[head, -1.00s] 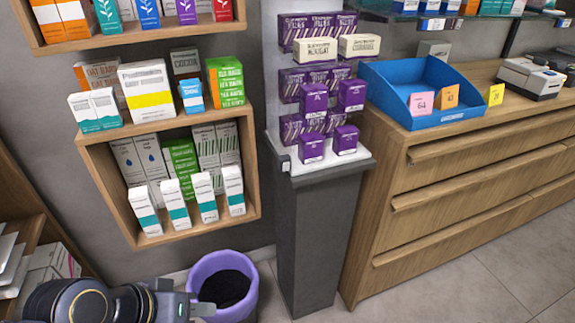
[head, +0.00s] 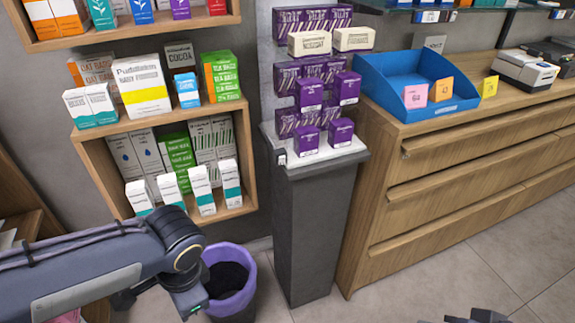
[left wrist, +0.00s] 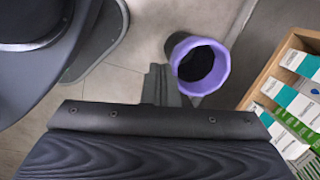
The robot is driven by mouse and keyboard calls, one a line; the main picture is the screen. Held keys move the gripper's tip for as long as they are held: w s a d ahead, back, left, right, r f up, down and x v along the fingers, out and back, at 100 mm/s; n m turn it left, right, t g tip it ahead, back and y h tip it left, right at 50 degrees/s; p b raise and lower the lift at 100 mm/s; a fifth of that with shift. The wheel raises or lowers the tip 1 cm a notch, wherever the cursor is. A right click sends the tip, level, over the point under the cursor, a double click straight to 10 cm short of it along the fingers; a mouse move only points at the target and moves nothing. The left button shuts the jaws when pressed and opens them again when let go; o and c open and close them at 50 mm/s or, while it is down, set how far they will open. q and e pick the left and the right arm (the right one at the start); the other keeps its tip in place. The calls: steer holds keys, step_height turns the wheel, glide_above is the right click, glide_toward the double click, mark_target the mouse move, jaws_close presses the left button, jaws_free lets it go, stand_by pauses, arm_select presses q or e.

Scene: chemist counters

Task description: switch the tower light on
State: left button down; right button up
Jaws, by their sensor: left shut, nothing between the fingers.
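The tower (head: 321,225) is a dark grey pedestal with a pale top, with purple boxes on it and against the panel behind. A small white and black switch (head: 281,157) sits at the left front corner of its top. In the head view my left gripper (head: 196,306) is low, beside the purple bin, below and left of the switch. The left wrist view shows its dark fingers (left wrist: 160,84) together, with nothing held. The switch and tower top are not visible there. A dark part of my right gripper (head: 478,316) shows at the bottom edge; its fingers are unclear.
A purple bin (head: 238,298) stands on the floor left of the tower; it also shows in the left wrist view (left wrist: 219,83). Wooden shelves (head: 236,208) with boxes are on the left. A wooden counter (head: 388,228) with a blue tray (head: 380,93) adjoins the right.

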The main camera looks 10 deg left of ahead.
mark_target(283, 159)
arm_select(q)
steer(key=w+d+r+m+t+y+p, duration=0.1)
steer(key=w+d+r+m+t+y, duration=0.15)
steer(key=w+m+y, duration=0.3)
steer(key=w+d+r+m+t+y, duration=0.2)
steer(key=w+d+m+t+y, duration=0.15)
steer(key=w+m, duration=0.25)
steer(key=w+d+r+m+t, duration=0.1)
steer(key=d+r+m+t, duration=0.1)
steer(key=d+m+t, duration=0.3)
steer(key=w+d+r+m+t+h+p, duration=0.1)
steer(key=d+m+t, duration=0.4)
steer(key=d, duration=0.6)
steer(key=shift+w+r+t, duration=0.45)
steer(key=shift+r+t, duration=0.15)
steer(key=shift+r, duration=0.2)
steer(key=b+x, duration=0.1)
steer(key=x, duration=1.3)
steer(key=shift+f, duration=0.1)
